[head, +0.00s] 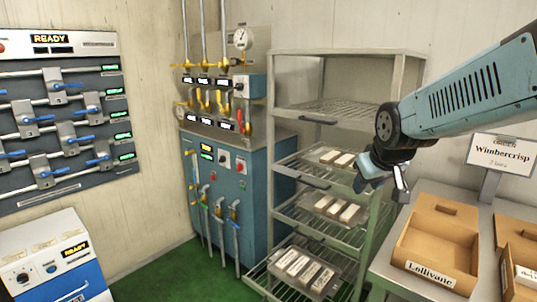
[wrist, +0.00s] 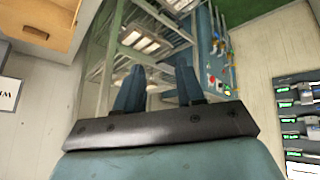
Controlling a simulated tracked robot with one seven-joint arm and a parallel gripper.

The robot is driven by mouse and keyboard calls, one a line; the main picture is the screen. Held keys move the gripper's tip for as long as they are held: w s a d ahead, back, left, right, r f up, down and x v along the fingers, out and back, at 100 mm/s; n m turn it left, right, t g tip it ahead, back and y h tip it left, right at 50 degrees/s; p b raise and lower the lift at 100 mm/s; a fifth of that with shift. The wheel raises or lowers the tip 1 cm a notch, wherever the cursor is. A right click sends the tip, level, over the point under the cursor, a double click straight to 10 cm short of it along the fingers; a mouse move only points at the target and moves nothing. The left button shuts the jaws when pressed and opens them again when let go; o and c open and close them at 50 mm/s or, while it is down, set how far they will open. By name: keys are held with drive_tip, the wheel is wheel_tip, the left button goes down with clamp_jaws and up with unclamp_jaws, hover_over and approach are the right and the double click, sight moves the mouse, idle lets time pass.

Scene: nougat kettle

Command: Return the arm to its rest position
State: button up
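My arm (head: 470,95) reaches in from the right edge of the head view, in front of the metal rack. My gripper (head: 380,182) hangs at its end, before the rack's right post and up and left of the Lollivane box. In the wrist view my gripper (wrist: 162,78) shows two dark blue fingers standing apart. Nothing is between them, and the rack shows through the gap. The wrist view appears upside down relative to the head view.
The wire rack (head: 345,52) holds trays of pale bars. A cardboard Lollivane box (head: 432,278) stands on the table at right, near a Wimbercrisp sign (head: 503,152). A blue machine (head: 228,210) with valves and a wall panel (head: 62,115) stand left. Green floor (head: 180,275) is open between.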

drive_tip(key=s+r+m+g, duration=0.1)
drive_tip(key=s+r+m, duration=0.1)
drive_tip(key=s, duration=1.2)
drive_tip(key=shift+s+r+m, duration=0.3)
drive_tip(key=shift+s+r, duration=0.05)
